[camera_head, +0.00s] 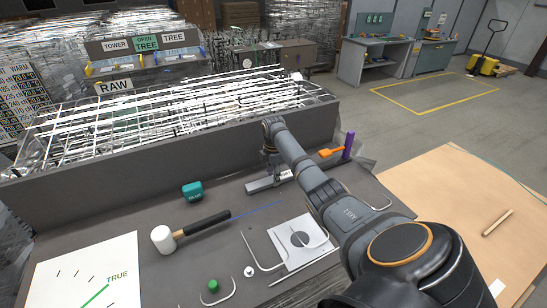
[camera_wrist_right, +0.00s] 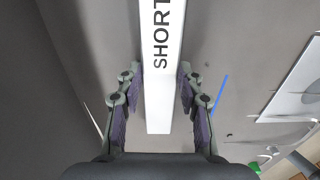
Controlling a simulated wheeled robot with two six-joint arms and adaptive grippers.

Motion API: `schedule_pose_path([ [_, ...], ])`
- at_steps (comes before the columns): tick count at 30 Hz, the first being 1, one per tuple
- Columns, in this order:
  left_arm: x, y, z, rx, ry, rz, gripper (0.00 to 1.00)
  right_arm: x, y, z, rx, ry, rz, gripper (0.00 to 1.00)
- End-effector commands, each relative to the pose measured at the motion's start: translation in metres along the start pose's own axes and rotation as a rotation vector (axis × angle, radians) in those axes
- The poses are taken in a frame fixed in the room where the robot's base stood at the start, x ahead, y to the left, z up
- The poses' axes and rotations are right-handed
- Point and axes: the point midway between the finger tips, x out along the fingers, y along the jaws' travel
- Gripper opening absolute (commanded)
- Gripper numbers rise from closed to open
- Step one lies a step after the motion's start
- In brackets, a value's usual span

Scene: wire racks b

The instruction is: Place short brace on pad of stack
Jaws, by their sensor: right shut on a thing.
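My right arm reaches across the bench in the head view, with its gripper (camera_head: 271,168) near the raised dark wall at the back. In the right wrist view the gripper (camera_wrist_right: 160,115) is closed on a pale bar marked SHORT, the short brace (camera_wrist_right: 164,92), one finger along each long side. In the head view the brace (camera_head: 264,185) shows as a light bar at the bench top; I cannot tell whether it touches it. A white sheet with a grey round patch (camera_head: 301,239) lies in front; no thing is clearly marked as the stack or its pad.
A white-headed mallet (camera_head: 163,239), a teal block (camera_head: 193,192), a green-topped piece (camera_head: 213,286) and bent wires lie on the bench. A purple post (camera_head: 348,145) and an orange tool (camera_head: 331,152) are at its right. The RAW bin (camera_head: 160,143) stands behind.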

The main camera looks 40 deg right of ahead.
Motion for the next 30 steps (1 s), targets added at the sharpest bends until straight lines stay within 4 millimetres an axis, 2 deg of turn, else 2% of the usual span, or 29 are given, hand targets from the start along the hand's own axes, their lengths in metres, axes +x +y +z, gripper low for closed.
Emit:
schedule_pose_path([
  [11,0.001,0.000,-0.006,0.000,0.010,-0.001,0.40,0.006,0.000,0.000,0.001,0.000,0.002,0.00],
  [12,0.001,0.000,-0.006,0.000,0.010,0.000,0.40,0.005,0.000,0.000,0.001,0.000,0.001,0.42],
  [16,0.000,0.000,-0.006,0.000,0.010,0.000,0.40,0.005,0.000,0.000,0.001,0.000,0.001,0.60],
  [25,0.000,0.000,-0.006,0.000,0.010,0.000,0.40,0.003,0.000,0.000,0.001,0.000,0.002,0.60],
  [28,0.004,0.000,-0.006,0.000,0.010,0.000,0.40,-0.004,0.001,0.001,0.000,0.000,0.004,0.60],
  [30,0.010,0.001,-0.005,0.000,0.010,0.000,0.40,-0.017,0.002,0.001,0.000,0.000,0.007,0.60],
])
